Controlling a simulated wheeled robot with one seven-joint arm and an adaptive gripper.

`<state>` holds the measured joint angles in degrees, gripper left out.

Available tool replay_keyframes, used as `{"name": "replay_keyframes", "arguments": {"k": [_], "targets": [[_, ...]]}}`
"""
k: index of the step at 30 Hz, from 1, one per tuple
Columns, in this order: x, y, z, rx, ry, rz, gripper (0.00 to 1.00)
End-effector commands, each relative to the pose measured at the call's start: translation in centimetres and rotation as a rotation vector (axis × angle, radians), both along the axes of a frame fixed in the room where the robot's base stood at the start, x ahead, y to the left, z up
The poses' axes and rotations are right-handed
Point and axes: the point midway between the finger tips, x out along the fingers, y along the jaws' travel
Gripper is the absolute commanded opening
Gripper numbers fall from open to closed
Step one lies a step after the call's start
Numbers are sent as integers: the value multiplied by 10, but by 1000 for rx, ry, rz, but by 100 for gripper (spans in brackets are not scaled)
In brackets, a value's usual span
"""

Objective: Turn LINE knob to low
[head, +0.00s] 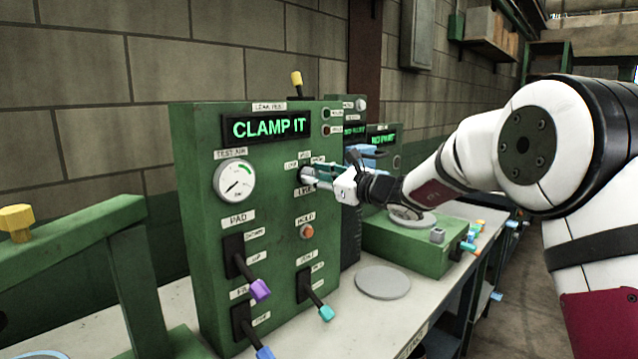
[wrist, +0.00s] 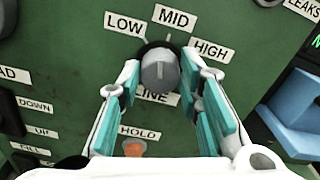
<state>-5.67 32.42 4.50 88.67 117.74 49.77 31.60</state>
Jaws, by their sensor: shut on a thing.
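The LINE knob (wrist: 159,70) is a grey round knob on the green panel (wrist: 75,70), and it sits between my fingertips in the wrist view. Its labels LOW (wrist: 124,24), MID (wrist: 174,17) and HIGH (wrist: 210,50) fan out above it. The LINE label (wrist: 158,98) is below, partly covered by the fingers. The knob faces roughly upward toward MID; its exact setting is hard to tell. My gripper (wrist: 160,78) is shut on the knob with its teal pads at either side.
The display (head: 268,127) reads CLAMP IT. A gauge (head: 235,181) is at left. The orange HOLD button (head: 307,231) and levers with purple (head: 260,290) and teal (head: 326,313) ends stick out below. A grey disc (head: 382,282) lies on the bench.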

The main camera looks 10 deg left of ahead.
Motion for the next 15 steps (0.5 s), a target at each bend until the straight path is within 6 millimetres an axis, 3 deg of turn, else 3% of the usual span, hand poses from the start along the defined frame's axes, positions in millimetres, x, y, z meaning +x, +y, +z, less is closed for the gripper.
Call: {"name": "replay_keyframes", "arguments": {"k": [15], "targets": [[0,1,-5,-242,-311,1,4]]}}
